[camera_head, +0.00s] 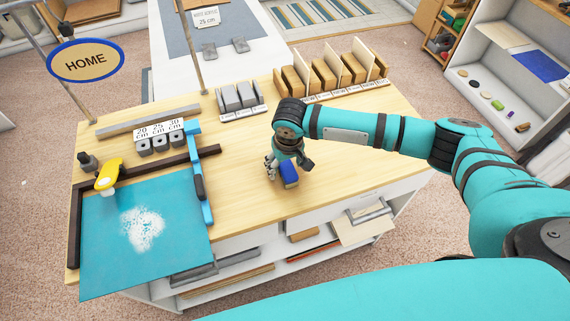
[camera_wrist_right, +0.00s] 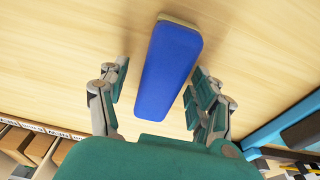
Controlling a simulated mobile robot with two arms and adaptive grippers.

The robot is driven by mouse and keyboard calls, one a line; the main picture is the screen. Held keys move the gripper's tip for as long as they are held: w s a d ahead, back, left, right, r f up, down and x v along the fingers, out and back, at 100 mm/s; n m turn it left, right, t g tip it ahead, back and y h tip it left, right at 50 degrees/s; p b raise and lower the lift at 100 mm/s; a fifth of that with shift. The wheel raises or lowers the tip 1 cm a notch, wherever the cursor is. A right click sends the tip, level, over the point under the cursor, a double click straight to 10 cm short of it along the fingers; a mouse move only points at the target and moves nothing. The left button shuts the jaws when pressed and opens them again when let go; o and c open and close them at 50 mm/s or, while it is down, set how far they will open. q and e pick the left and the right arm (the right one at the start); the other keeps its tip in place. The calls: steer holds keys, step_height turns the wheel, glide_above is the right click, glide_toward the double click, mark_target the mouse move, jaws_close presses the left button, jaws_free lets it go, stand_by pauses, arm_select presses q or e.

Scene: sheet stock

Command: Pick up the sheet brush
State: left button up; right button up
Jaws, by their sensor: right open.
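A long blue block with a pale underside, which I take as the sheet brush (camera_head: 289,172), lies on the wooden worktop right of the teal sheet. My right gripper (camera_head: 279,168) is just over it and pointing down. In the right wrist view the brush (camera_wrist_right: 170,72) lies lengthwise between my open fingers (camera_wrist_right: 158,92). A gap shows on both sides of it, narrower at the right finger, and neither finger visibly touches it. My left gripper is not in view.
Grey blocks (camera_head: 238,97) and brown blocks (camera_head: 325,75) line the back. Bare worktop surrounds the brush.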

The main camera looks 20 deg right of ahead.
steer(key=shift+f, duration=0.1)
steer(key=shift+c, duration=0.2)
steer(key=c, duration=1.2)
steer(key=shift+r+b, duration=0.3)
steer(key=shift+r, duration=0.3)
step_height(320, 180, up, 2)
steer(key=shift+w+r+b, duration=0.1)
steer(key=shift+b, duration=0.3)
steer(key=s+a, duration=0.2)
steer(key=s, duration=0.2)
steer(key=s+a+r+b, duration=0.1)
steer(key=s+a, duration=0.2)
steer(key=s, duration=0.2)
steer(key=s+a+b, duration=0.1)
steer(key=s+a, duration=0.1)
steer(key=s, duration=0.3)
steer(key=shift+s+a+r, duration=0.15)
steer(key=shift+s+r, duration=0.1)
steer(key=shift+r, duration=0.1)
